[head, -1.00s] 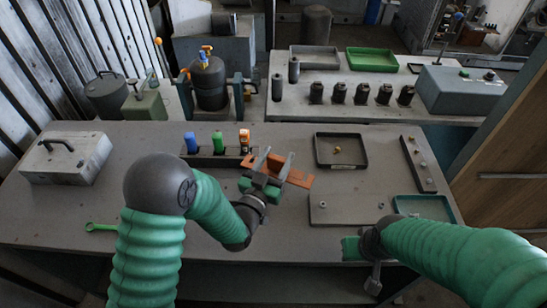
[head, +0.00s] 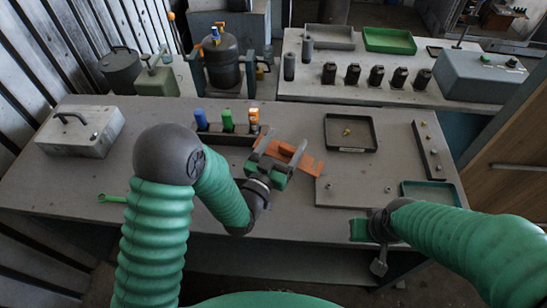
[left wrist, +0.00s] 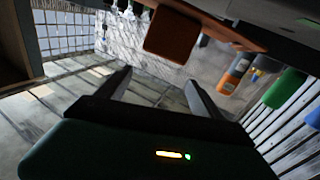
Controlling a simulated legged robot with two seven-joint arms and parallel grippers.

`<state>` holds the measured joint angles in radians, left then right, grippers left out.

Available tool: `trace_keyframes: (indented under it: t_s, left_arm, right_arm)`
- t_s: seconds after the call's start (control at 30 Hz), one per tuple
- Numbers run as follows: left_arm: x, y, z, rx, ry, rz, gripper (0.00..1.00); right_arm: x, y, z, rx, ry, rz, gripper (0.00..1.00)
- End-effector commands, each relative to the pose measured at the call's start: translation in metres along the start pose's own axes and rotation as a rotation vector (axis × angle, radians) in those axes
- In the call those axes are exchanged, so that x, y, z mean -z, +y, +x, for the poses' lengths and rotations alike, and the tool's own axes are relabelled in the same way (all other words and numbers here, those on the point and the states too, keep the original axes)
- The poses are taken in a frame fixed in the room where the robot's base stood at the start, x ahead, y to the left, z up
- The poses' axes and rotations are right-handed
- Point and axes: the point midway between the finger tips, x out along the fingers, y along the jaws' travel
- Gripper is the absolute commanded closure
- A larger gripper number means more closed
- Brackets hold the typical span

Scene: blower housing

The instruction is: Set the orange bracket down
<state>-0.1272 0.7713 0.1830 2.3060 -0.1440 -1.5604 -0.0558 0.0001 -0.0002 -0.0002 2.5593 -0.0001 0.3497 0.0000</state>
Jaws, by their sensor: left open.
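The orange bracket (head: 308,165) is over the middle of the grey workbench, just right of the bottle rack. My left gripper (head: 284,142) is open, with its two grey fingers spread at the bracket and partly covering it. In the left wrist view the bracket (left wrist: 172,36) shows at the top, beyond the two parted fingers (left wrist: 160,82), and nothing shows between them. I cannot tell whether the bracket rests fully on the bench. My right gripper (head: 372,236) hangs at the bench's front edge, and its jaws cannot be made out.
A rack with a blue, a green and an orange-white bottle (head: 253,120) stands behind the bracket. A black tray (head: 325,133) with small yellow parts lies at the back right. A flat grey plate (head: 345,187) is right of the bracket.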

Motion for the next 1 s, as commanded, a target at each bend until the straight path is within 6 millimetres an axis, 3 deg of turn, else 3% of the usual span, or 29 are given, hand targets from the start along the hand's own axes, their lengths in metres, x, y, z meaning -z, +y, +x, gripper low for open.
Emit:
trace_keyframes:
  t_s: [0.2,0.27,0.33,0.5,1.0]
  left_arm:
    - [-0.005,-0.002,-0.066,0.002,-0.004,0.0,0.23]
    - [0.005,-0.001,-0.074,0.001,-0.009,-0.002,0.23]
    - [0.004,0.0,-0.082,0.001,-0.008,-0.002,0.23]
    - [0.0,0.0,-0.093,0.001,-0.001,0.0,0.23]
    - [-0.002,-0.001,-0.094,0.001,0.001,0.0,0.23]
  right_arm:
    - [-0.004,0.0,0.015,0.0,-0.002,0.0,1.0]
    - [0.001,0.0,-0.009,0.0,-0.003,0.0,1.0]
    - [0.004,0.0,-0.018,0.0,0.0,0.0,1.0]
    - [0.006,0.0,-0.025,0.0,-0.001,0.0,1.0]
    - [0.005,0.0,-0.023,0.0,-0.002,0.0,1.0]
